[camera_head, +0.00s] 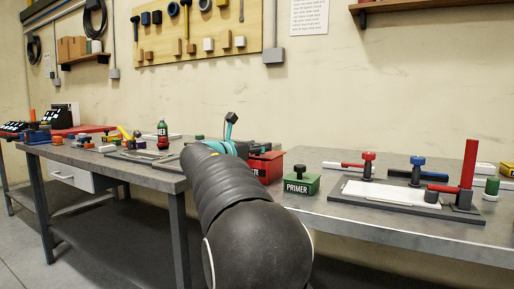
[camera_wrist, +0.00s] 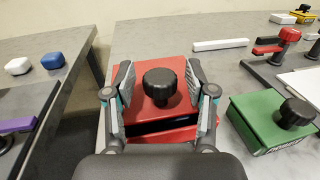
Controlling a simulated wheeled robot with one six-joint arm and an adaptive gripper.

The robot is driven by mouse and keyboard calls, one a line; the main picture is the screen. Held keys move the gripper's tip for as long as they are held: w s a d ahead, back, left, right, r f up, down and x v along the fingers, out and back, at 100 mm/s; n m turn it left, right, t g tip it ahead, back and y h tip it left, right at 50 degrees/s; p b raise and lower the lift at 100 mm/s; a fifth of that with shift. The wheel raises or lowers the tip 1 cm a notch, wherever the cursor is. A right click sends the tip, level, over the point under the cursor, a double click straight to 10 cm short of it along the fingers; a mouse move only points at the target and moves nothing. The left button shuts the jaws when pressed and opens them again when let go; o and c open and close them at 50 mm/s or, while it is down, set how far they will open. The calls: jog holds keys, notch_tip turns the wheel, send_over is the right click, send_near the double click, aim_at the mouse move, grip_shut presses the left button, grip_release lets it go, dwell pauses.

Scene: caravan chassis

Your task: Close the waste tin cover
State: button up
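The red waste tin (camera_head: 267,168) stands on the grey bench beside the green PRIMER tin (camera_head: 299,181), partly hidden by my arm. In the wrist view its red cover (camera_wrist: 150,70) carries a round black knob (camera_wrist: 159,84). A dark gap (camera_wrist: 160,127) shows between the cover and the tin's near red rim (camera_wrist: 160,138). My gripper (camera_wrist: 158,78) is open, with one finger on each side of the knob and visible space between the fingers and the knob. I cannot tell how far above the cover the fingertips are.
The green tin with a black knob (camera_wrist: 296,112) stands close on the right. A white bar (camera_wrist: 220,44) lies behind it. A fixture with a red post (camera_head: 468,168) stands further right. A gap separates this bench from the left one.

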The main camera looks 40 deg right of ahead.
grip_shut()
jog(key=shift+s+a+r, duration=0.1)
jog(key=shift+s+a, duration=0.1)
jog(key=shift+a, duration=0.45)
jog(key=shift+s+a, duration=0.15)
jog(key=shift+a, duration=0.15)
jog(key=shift+o, duration=1.3)
grip_release()
jog(key=shift+a, duration=0.1)
jog(key=s+a, duration=0.2)
jog(key=a, duration=0.9)
jog(key=shift+s+a, duration=0.2)
jog(key=shift+a, duration=0.2)
